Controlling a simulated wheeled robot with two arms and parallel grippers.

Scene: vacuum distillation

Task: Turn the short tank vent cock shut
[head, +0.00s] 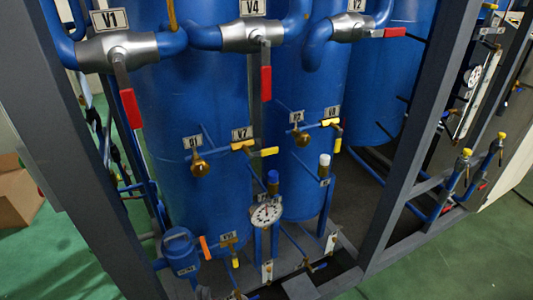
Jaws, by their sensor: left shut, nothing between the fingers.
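No label in the head view reads as the short tank vent cock, and I cannot tell which cock it is. The V7 cock (243,147) is on the front of the left blue tank (185,110), with a yellow handle (268,152) pointing right. The V8 cock (330,122) is on the middle blue tank (310,180), with a yellow handle (338,145) hanging down. A lower cock (228,240) has a yellow part pointing down and an orange handle (205,248) to its left. I cannot make out either gripper.
Red-handled valves V1 (117,48), V4 (250,35) and V2 (352,27) cross the top. A round gauge (266,213) stands low at centre. Grey frame posts (402,140) flank the tanks. Green floor (55,258) is open at left.

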